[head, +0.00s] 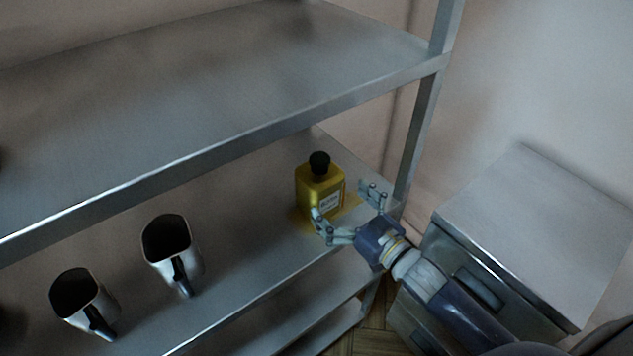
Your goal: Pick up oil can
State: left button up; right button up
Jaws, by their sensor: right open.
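The oil can (312,186) is a yellow, squarish container with a black cap and a pale label. It stands upright on the middle shelf of a metal rack, near the right end. My right gripper (345,207) is open, its fingers spread toward the can from the front right. One finger overlaps the can's lower front in the picture and the other is to its right. I cannot tell whether either touches it. My left gripper is not in view.
Two metal jugs (170,240) with dark handles stand on the same shelf to the left. The upper shelf (220,85) hangs above, and a rack post (417,140) rises to the right. A metal drawer cabinet (540,225) stands at the right, beneath my right arm.

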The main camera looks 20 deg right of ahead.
aim_at(319, 180)
jog(key=shift+w+a+r, duration=0.1)
jog(key=shift+w+r, duration=0.05)
jog(key=shift+w, duration=0.25)
jog(key=shift+w+a, duration=0.15)
jog(key=shift+w, duration=0.2)
jog(key=shift+w+a+r+p, duration=0.1)
jog(key=shift+w+a+p, duration=0.05)
jog(key=shift+w+p, duration=0.25)
jog(key=x, duration=0.1)
jog(key=p+x, duration=0.1)
jog(key=x, duration=0.1)
jog(key=shift+w+a+r+p, duration=0.1)
jog(key=shift+w+r+p, duration=0.05)
jog(key=shift+r+p, duration=0.2)
jog(key=shift+w+a+f, duration=0.1)
jog(key=shift+w, duration=0.25)
jog(key=shift+w+a+f, duration=0.1)
jog(key=shift+w+a, duration=0.05)
jog(key=shift+w, duration=0.05)
jog(key=c, duration=1.5)
jog(key=shift+r, duration=0.2)
jog(key=c, duration=0.3)
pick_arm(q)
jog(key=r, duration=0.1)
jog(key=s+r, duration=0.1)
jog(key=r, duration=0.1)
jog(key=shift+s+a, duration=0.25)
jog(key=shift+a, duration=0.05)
